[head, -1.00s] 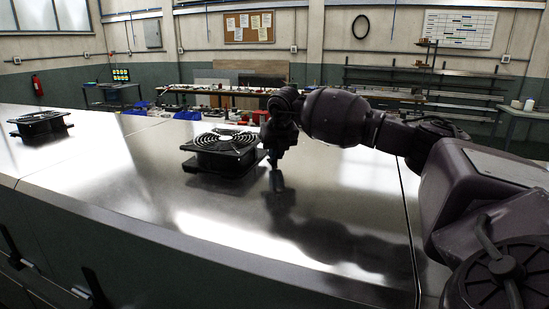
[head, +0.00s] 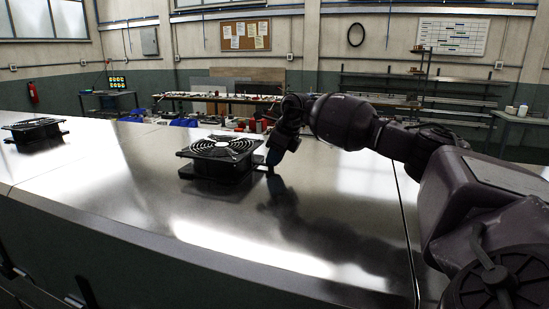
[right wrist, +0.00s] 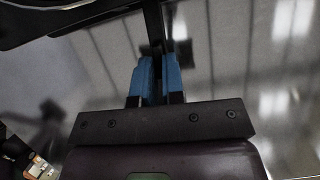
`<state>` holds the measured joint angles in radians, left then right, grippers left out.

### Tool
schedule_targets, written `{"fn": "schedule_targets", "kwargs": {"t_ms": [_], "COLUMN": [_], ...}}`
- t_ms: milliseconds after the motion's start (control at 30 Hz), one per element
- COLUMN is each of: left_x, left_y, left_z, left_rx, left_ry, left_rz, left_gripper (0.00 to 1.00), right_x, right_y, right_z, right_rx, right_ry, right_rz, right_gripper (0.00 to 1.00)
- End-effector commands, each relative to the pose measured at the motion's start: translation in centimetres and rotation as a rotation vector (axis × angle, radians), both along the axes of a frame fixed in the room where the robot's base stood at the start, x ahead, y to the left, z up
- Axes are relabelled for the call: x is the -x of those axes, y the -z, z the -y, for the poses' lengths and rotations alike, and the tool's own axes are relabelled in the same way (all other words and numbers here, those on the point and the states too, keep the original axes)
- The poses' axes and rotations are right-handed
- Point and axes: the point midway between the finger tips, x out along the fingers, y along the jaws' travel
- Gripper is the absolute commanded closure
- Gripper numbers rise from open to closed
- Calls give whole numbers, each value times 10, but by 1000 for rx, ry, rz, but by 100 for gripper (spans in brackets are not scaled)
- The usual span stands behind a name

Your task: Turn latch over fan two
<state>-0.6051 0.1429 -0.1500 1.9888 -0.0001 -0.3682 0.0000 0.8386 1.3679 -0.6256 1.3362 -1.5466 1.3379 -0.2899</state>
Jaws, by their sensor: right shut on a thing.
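A black fan (head: 222,150) with a pale round grille sits on the steel top of the dryer, near the middle of the head view. A second black fan (head: 35,129) stands at the far left. I cannot read which is fan two. My right gripper (head: 270,162) is low at the right side of the middle fan, its blue fingers tilted. In the right wrist view the fingers (right wrist: 156,70) are shut on a thin dark bar, the latch (right wrist: 153,22), beside the fan's dark edge. The fingers hide part of the latch. My left gripper is not in view.
The steel top (head: 180,225) is bare in front of the middle fan and between the two fans. A dark seam crosses the top at the right. A cluttered workbench (head: 225,98) and shelves stand well behind.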

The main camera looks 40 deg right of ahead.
Motion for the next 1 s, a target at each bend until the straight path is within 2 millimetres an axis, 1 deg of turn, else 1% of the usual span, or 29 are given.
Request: {"fn": "schedule_targets", "kwargs": {"t_ms": [300,733,767,900,1000], "left_x": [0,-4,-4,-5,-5], "left_y": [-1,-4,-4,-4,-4], "left_z": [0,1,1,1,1], "left_rx": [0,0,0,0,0], "left_ry": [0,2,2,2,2], "left_rz": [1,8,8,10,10], "left_gripper": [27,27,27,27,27], "right_x": [0,0,0,0,0], "right_y": [-1,-1,-1,0,0], "right_z": [1,1,1,1,1], "right_rx": [1,2,2,2,2], "right_ry": [-81,-88,-88,-87,-87], "right_rz": [0,0,0,0,0], "right_gripper": [100,100,88,66,65]}}
